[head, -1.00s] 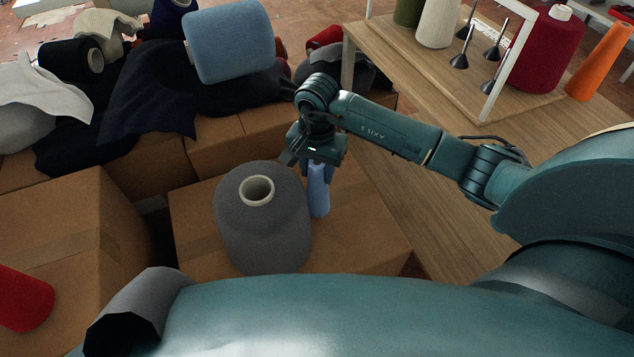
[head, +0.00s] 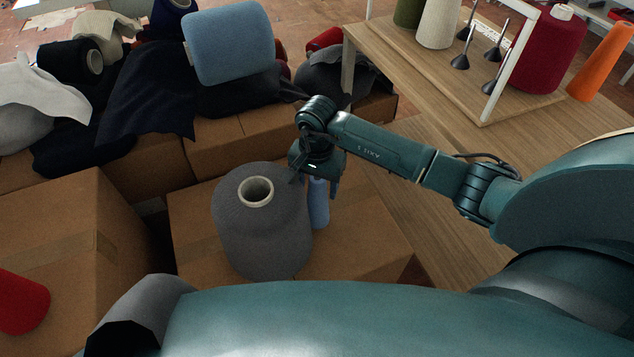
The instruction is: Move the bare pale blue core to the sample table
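The bare pale blue core (head: 319,205) is a slim upright cylinder at the middle of the head view, just right of a large grey cone of yarn. My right gripper (head: 319,184) is directly above it, pointing down, and hides its top. One dark finger shows close along the core's right side. I cannot tell whether the fingers press on the core. Its foot is at or just above the cardboard box (head: 355,225); contact is unclear. My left gripper is out of view. Wooden tables stand on the right; which one is the sample table is not marked.
The grey cone (head: 262,230) stands close left of the core. A raised wooden board (head: 425,75) with a white frame holds cones and dark spindles. An orange cone (head: 600,60) stands at right. Bare wooden tabletop (head: 410,150) lies under my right arm. A blue spool (head: 228,42) and dark cloth lie behind.

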